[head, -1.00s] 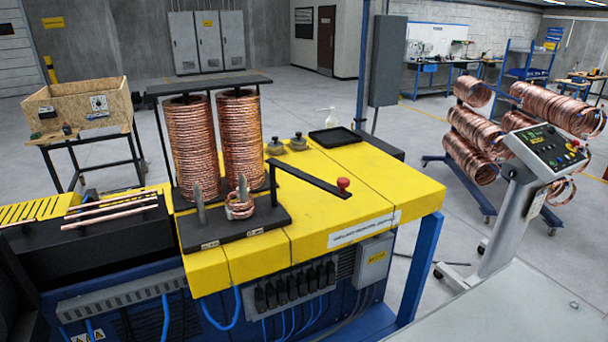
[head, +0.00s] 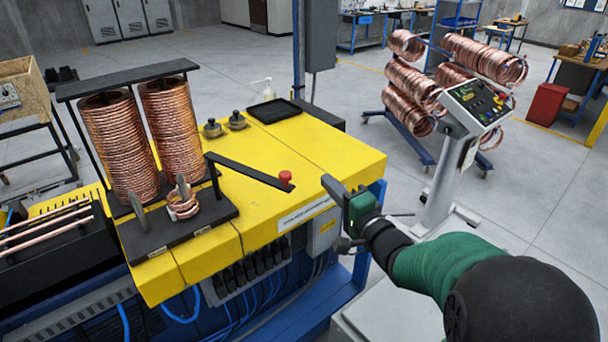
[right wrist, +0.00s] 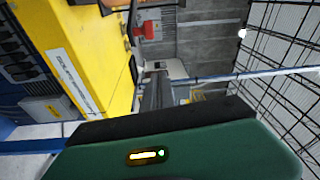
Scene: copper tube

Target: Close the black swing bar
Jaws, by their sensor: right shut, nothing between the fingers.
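The black swing bar (head: 248,171) is a flat arm on a post at the yellow machine top. It points toward the machine's front right and ends in a red knob (head: 286,177). It sticks out away from the two copper coil stacks (head: 120,148). My right gripper (head: 330,184) is shut and empty, just right of the red knob and apart from it. In the right wrist view the red knob (right wrist: 148,29) shows beyond the dark fingers (right wrist: 155,95). My left gripper is not in view.
The yellow machine top (head: 330,145) holds a black tray (head: 274,110) and two dark knobs (head: 225,124) behind the bar. A small copper coil (head: 183,203) sits on the black base plate. A control pedestal (head: 450,160) stands to the right.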

